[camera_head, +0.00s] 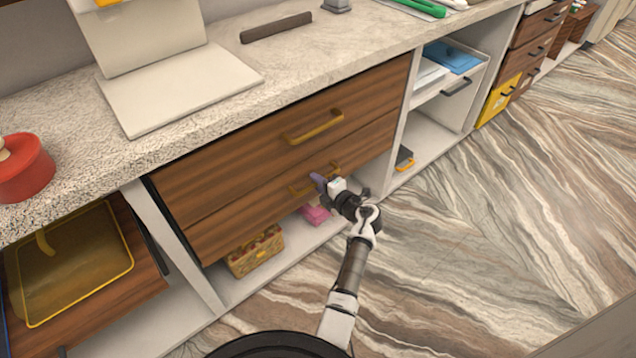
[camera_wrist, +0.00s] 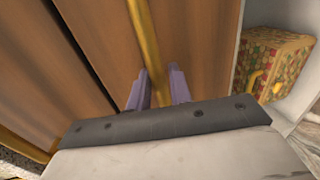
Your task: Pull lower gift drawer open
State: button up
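The lower gift drawer (camera_head: 230,225) is a brown wooden front under the upper drawer (camera_head: 230,165) in the counter. Its front looks about level with the upper one; I see no clear opening. Its gold bar handle (camera_head: 299,189) is partly hidden behind my gripper (camera_head: 322,183). In the wrist view the handle (camera_wrist: 146,40) runs between the two purple fingers of my gripper (camera_wrist: 158,88). The upper drawer also has a gold handle (camera_head: 314,127).
Below the drawers, an open shelf holds a patterned box (camera_head: 256,254), also in the wrist view (camera_wrist: 272,65), and a pink item (camera_head: 315,214). A pulled-out tray (camera_head: 75,262) is at the left. The marble floor (camera_head: 480,240) to the right is clear.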

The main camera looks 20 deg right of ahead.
grip_shut()
jog(key=shift+s, duration=0.1)
